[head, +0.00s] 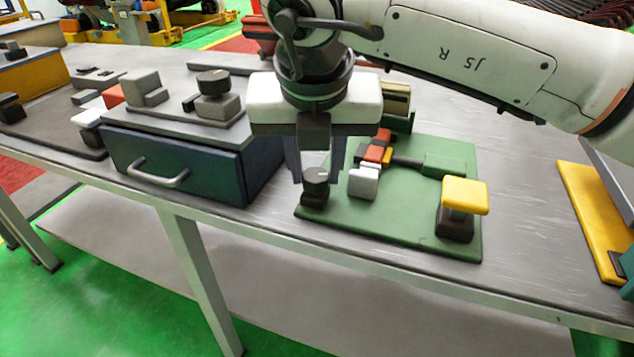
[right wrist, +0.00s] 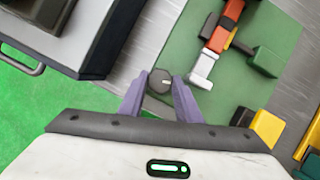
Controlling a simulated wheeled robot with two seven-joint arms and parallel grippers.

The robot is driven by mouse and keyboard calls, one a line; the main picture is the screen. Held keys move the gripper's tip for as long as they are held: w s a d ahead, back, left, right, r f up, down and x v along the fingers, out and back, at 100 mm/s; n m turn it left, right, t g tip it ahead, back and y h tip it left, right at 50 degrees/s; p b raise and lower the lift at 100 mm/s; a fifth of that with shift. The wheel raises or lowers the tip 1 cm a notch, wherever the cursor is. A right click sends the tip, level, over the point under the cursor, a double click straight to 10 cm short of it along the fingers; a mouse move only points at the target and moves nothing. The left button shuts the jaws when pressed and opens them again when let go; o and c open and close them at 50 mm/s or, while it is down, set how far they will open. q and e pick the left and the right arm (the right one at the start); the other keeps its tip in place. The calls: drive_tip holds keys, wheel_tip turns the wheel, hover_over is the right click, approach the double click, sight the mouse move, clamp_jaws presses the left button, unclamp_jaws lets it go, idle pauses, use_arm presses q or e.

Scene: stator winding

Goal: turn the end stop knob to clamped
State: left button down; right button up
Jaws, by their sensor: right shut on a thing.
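A dark round knob (head: 316,182) stands on a dark base at the front left corner of the green board (head: 365,222). My right gripper (head: 316,172) points down over it, one finger on each side of the knob. In the right wrist view the knob (right wrist: 160,82) sits between the two purple-grey fingertips (right wrist: 160,78), and a light mark shows on its top. The gripper is shut on the knob. The words of its settings cannot be read. My left gripper is not in view.
The green board also bears a white block (head: 363,182), red-orange pieces (head: 375,153), a green block (head: 444,165) and a yellow-topped post (head: 464,196). A dark blue drawer unit (head: 180,160) with another knob (head: 213,82) on top stands close on the left. Bare table lies right of the board.

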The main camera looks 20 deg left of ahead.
drive_tip(key=shift+a+m+h+b, duration=0.1)
drive_tip(key=shift+m+h+b, duration=0.45)
drive_tip(key=shift+m, duration=0.65)
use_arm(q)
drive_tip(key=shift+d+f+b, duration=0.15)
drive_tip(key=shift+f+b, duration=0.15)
use_arm(e)
drive_tip(key=shift+m, duration=0.7)
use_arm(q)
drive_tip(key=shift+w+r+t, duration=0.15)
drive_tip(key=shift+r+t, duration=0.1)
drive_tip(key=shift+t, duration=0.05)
use_arm(e)
drive_tip(key=shift+h, duration=0.25)
drive_tip(key=o, duration=1.1)
drive_tip(key=shift+c, duration=0.2)
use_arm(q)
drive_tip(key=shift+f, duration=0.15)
use_arm(e)
drive_tip(key=shift+r, duration=0.1)
drive_tip(key=shift+s+r, duration=0.15)
drive_tip(key=shift+r, duration=0.15)
use_arm(q)
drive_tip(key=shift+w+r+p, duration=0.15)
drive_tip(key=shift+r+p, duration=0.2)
drive_tip(key=shift+p, duration=0.3)
use_arm(e)
drive_tip(key=v, duration=0.9)
drive_tip(key=shift+s+r, duration=0.15)
drive_tip(key=shift+r, duration=0.1)
